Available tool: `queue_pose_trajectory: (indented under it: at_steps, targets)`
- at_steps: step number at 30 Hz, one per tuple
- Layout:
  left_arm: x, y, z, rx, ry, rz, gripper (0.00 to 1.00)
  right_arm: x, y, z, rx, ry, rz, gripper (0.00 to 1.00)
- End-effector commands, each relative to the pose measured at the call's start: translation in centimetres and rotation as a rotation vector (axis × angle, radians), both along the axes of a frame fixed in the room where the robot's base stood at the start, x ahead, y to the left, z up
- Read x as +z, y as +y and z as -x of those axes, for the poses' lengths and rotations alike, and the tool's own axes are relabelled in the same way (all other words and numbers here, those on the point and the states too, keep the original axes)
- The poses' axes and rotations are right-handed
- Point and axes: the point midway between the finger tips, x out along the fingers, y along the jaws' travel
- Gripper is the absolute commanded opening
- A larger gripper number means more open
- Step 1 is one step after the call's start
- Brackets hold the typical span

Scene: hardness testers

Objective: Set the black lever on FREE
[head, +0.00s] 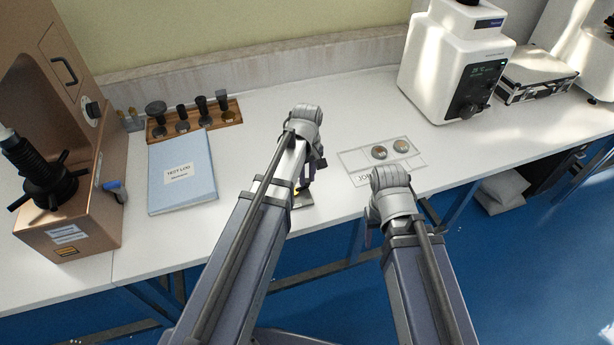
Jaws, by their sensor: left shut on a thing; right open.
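The copper-coloured hardness tester (85,190) stands at the far left. A small black lever or knob (93,110) sits on a pale round plate on its side; any lettering there, such as FREE, is too small to read. My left gripper (304,187) is low over the middle of the table, well to the right of the tester. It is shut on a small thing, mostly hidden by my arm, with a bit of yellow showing. My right gripper (373,228) is open near the table's front edge, its fingers mostly hidden by my wrist.
A blue test log folder (183,185) and a wooden rack (170,132) with several dark pieces lie between the tester and my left arm. A marked tray (352,160) holds two round discs. A white tester (447,75) and a case (540,72) stand right.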

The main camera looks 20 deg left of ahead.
Motion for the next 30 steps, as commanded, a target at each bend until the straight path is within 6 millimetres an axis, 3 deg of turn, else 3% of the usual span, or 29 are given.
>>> queue_pose_trajectory:
  at_steps: [5,20,30]
  targets:
    - [0.0,0.0,0.0,0.0,0.0,0.0,0.0,0.0,0.0,0.0,0.0,0.0,0.0,0.57]
    - [-0.01,-0.09,0.1,-0.027,0.0,0.0,0.0,-0.01,0.0,0.0,0.0,0.0,0.0,0.57]
    - [-0.01,-0.66,0.87,-0.249,0.0,0.0,0.0,-0.01,0.0,0.0,0.0,0.0,0.0,0.57]
